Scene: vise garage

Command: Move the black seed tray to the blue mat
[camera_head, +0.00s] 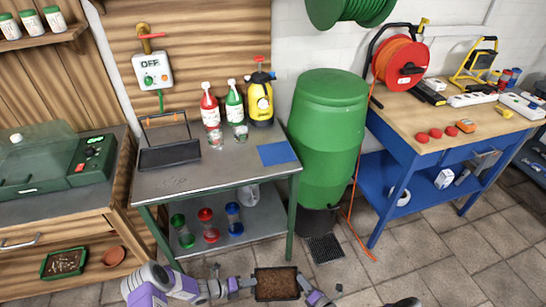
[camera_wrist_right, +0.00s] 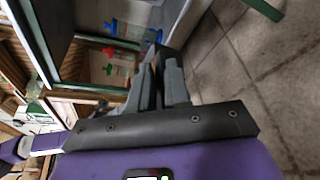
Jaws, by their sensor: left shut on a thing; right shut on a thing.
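The black seed tray (camera_head: 277,284), dark-rimmed and filled with brown soil, is in front of the metal table at the bottom of the head view. My left gripper (camera_head: 246,283) is shut on its left side. My right gripper (camera_head: 303,282) is shut on its right side, and its fingers show closed together in the right wrist view (camera_wrist_right: 158,82). The tray looks about level between them. The blue mat (camera_head: 277,153) lies flat and bare on the right part of the grey metal table (camera_head: 222,173).
A black caddy (camera_head: 168,154) with a handle stands on the table's left. Red and green bottles (camera_head: 210,106), clear glasses and a yellow sprayer (camera_head: 260,101) stand behind the mat. A green barrel (camera_head: 327,138) is right of the table. The tabletop's front middle is clear.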

